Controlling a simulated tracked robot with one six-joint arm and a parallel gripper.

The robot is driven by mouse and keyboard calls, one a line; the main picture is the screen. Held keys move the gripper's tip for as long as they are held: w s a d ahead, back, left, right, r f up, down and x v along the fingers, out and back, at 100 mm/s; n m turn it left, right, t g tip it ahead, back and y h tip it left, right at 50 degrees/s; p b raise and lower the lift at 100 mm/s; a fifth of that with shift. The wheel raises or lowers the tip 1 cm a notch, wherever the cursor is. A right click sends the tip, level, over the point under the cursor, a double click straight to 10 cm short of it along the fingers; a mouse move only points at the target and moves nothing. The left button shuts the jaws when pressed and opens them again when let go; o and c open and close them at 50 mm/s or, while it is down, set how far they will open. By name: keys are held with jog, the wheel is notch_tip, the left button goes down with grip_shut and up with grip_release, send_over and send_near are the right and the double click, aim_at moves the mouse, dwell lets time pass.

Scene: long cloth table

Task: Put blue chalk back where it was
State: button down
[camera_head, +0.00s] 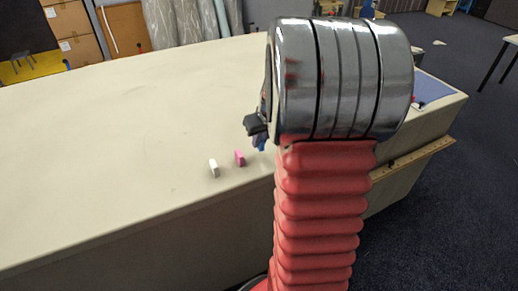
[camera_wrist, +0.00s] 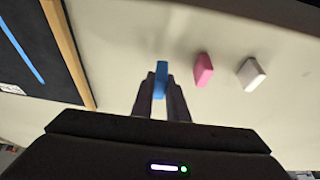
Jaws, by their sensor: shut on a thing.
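The blue chalk (camera_wrist: 161,78) is between the fingertips of my gripper (camera_wrist: 160,98) in the wrist view, and the gripper is shut on it. In the head view a small part of the blue chalk (camera_head: 262,145) shows below the dark gripper (camera_head: 257,128), beside my arm, which hides the rest. I cannot tell whether the chalk touches the table. A pink chalk (camera_wrist: 203,70) stands to its right in the wrist view, and a white chalk (camera_wrist: 250,74) stands further right. In the head view the pink chalk (camera_head: 240,158) and white chalk (camera_head: 214,168) stand left of the gripper near the table's front edge.
The long cloth table (camera_head: 120,130) is mostly clear on the left. In the wrist view a dark board with a wooden frame (camera_wrist: 66,50) and a blue line lies at the left. A blue pad (camera_head: 432,90) lies at the table's right end. My arm blocks the middle of the head view.

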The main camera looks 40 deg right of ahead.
aim_at(260, 148)
jog(key=shift+f, duration=1.85)
jog(key=c, duration=1.7)
grip_release()
jog(key=shift+f, duration=0.1)
jog(key=shift+c, duration=0.2)
jog(key=v, duration=1.2)
